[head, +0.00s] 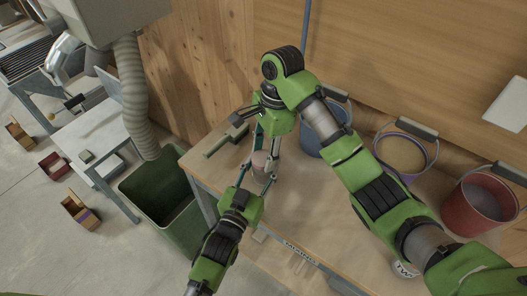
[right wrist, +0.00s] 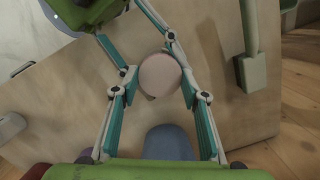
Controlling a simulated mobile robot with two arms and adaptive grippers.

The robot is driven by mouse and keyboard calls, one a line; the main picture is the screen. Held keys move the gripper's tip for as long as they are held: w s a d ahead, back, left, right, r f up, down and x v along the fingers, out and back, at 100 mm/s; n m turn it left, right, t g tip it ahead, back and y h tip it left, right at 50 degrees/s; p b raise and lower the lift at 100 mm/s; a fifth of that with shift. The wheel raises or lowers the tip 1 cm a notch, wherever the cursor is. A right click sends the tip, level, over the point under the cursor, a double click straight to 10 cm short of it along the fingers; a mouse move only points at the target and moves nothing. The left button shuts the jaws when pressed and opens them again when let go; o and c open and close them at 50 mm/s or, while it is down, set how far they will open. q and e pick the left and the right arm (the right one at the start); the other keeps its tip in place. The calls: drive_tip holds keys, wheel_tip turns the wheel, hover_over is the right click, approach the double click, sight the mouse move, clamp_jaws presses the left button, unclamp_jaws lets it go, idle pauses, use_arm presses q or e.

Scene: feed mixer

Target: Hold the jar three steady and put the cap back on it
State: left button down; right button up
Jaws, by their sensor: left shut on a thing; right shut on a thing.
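A pale pinkish jar (head: 260,161), small and partly covered by fingers, is near the left end of the wooden table. In the right wrist view its round, flat top, the cap (right wrist: 160,75), shows from above. My left gripper (head: 263,180) comes from the front and is shut on the jar low down. My right gripper (head: 265,153) comes from above and is shut on the cap, its teal fingers (right wrist: 163,92) on both sides. Whether the cap is seated on the jar or just above it is hidden.
The wooden table (head: 330,215) has a green bin (head: 160,195) beside its left end. Blue (head: 330,140), purple-rimmed (head: 402,155) and red (head: 480,207) buckets stand along the back. A jar labelled TWO (head: 404,269) is at the right front.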

drive_tip(key=shift+m, duration=0.8)
drive_tip(key=o, duration=0.7)
drive_tip(key=shift+r, duration=2.3)
drive_tip(key=shift+c, duration=0.3)
